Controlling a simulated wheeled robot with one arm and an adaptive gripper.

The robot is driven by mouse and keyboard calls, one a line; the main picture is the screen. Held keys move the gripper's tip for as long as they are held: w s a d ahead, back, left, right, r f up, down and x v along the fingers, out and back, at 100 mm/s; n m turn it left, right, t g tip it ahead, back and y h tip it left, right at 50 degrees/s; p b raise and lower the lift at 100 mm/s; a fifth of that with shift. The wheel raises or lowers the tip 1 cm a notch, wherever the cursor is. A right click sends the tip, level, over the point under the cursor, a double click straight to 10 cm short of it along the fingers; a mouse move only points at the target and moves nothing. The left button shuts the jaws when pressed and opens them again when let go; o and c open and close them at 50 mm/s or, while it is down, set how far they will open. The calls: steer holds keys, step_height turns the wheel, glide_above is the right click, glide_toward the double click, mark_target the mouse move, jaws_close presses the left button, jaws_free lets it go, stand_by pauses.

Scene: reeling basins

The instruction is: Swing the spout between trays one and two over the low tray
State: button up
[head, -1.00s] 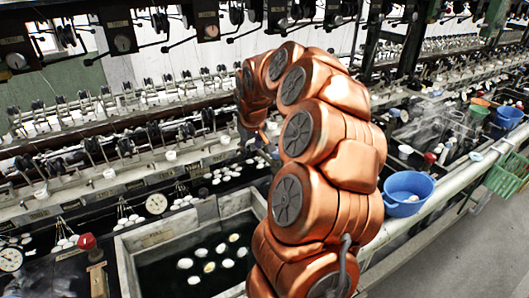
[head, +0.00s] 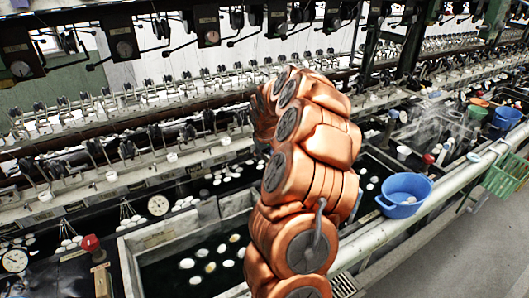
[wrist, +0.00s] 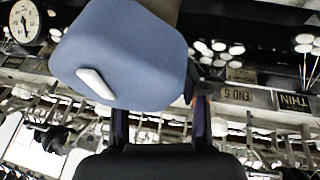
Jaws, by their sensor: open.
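My gripper's two dark fingers (wrist: 162,111) stand apart in the wrist view, with dark plates and machine parts beyond them. A large blue-grey rounded block with a white bar (wrist: 125,55) fills the upper left close to the wrist camera; I cannot tell what it belongs to. In the head view my copper arm hides the gripper. A low grey-walled tray (head: 168,232) of dark water with pale cocoons lies at the bottom, beside the arm. I cannot make out which spout is between trays one and two.
A blue bowl (head: 404,194) sits right of my arm by a pale pipe (head: 455,178).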

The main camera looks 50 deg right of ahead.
steer(key=shift+w+d+f, duration=0.15)
steer(key=shift+d+f, duration=0.05)
steer(key=shift+f, duration=0.3)
jaws_close()
stand_by(0.4)
